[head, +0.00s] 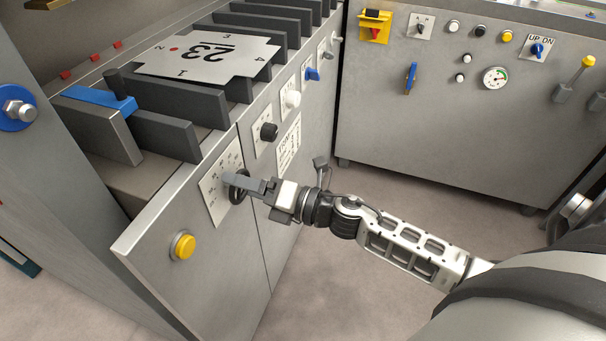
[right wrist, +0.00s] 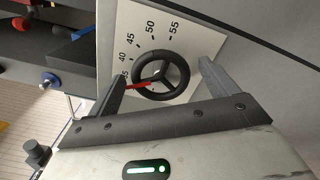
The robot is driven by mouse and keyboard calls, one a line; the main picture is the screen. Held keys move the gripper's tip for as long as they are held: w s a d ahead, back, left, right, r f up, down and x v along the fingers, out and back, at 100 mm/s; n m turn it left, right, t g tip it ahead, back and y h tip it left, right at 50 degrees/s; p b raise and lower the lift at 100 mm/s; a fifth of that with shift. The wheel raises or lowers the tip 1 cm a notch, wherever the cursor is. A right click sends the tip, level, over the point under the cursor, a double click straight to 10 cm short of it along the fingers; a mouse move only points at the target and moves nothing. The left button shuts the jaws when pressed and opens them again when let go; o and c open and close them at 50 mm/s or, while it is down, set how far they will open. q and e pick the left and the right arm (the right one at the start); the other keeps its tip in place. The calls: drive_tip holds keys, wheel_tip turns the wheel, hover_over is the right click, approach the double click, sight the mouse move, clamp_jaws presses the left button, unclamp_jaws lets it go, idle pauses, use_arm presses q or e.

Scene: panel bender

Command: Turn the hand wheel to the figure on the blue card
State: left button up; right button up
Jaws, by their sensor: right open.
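The hand wheel (head: 236,192) is a small black wheel on a pale scale plate (head: 214,199) on the grey machine front. In the right wrist view the three-spoked wheel (right wrist: 161,74) has a red pointer (right wrist: 138,85) directed left, toward the low end of the scale near 35. Figures 40, 45, 50 and 55 run up and round from there. My right gripper (right wrist: 163,74) is open, with one finger on each side of the wheel; contact cannot be told. I can make out no readable blue card. My left gripper is not in view.
A yellow button (head: 183,246) sits left of the wheel, and a black knob (head: 268,132) to its right. Another grey control cabinet (head: 440,120) stands behind. Open floor lies between.

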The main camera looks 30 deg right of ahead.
drive_tip(key=b+v, duration=0.1)
drive_tip(key=v, duration=1.4)
drive_tip(key=shift+s+d+b, duration=0.15)
drive_tip(key=shift+b, duration=0.2)
drive_tip(key=shift+c, duration=0.4)
idle(0.8)
